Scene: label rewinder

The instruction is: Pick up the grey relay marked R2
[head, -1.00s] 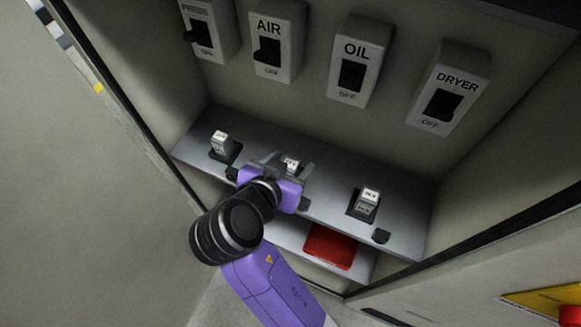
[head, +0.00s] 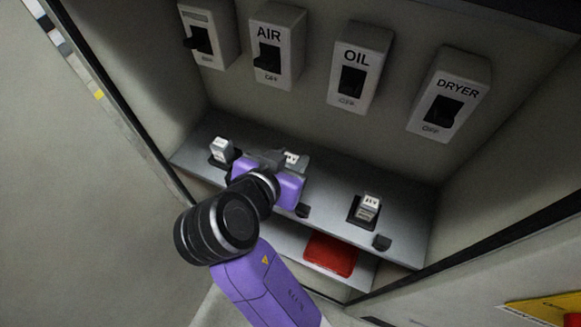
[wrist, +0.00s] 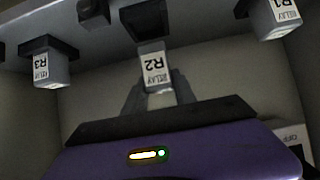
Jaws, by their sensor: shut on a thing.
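The grey relay R2 (wrist: 153,68) is a small block with a white label, readable in the wrist view. My gripper (wrist: 157,88) is shut on it, one finger on each side. The black socket (wrist: 145,20) for R2 shows beyond the relay; I cannot tell whether a gap separates them.
Relays R3 (wrist: 48,69) and R1 (wrist: 276,20) stand in sockets on either side. The grey shelf (head: 325,185) carries small black blocks. Switch boxes line the back wall, including OIL (head: 359,68). A red item (head: 331,255) lies below. Cabinet walls flank the shelf.

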